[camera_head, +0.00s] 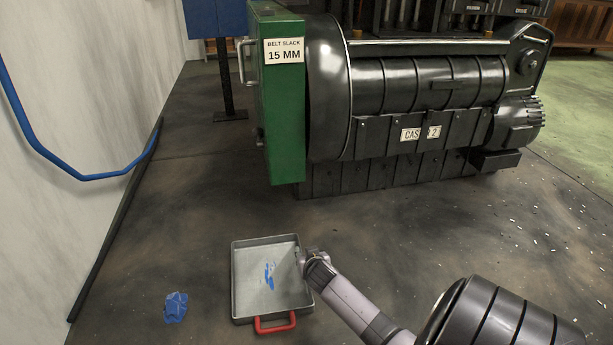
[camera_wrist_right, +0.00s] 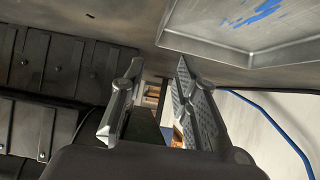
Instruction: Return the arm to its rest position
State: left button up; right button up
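My right arm reaches in from the lower right in the head view. Its gripper (camera_head: 310,257) is over the right edge of a grey metal tray (camera_head: 239,290) with a red handle (camera_head: 274,326). In the right wrist view the gripper (camera_wrist_right: 157,90) has its two fingers well apart, with nothing between them. The tray's rim also shows at the upper right of that view (camera_wrist_right: 225,52), off to the side of the fingers. Blue marks (camera_head: 269,276) lie on the tray's floor. My left gripper is not in view.
A crumpled blue cloth-like lump (camera_head: 175,307) lies on the floor left of the tray. A large black machine (camera_head: 430,85) with a green cabinet (camera_head: 283,120) stands behind. A blue pipe (camera_head: 95,177) runs along the left wall. Floor between tray and machine is clear.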

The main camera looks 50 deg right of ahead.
jog(key=shift+r, duration=0.5)
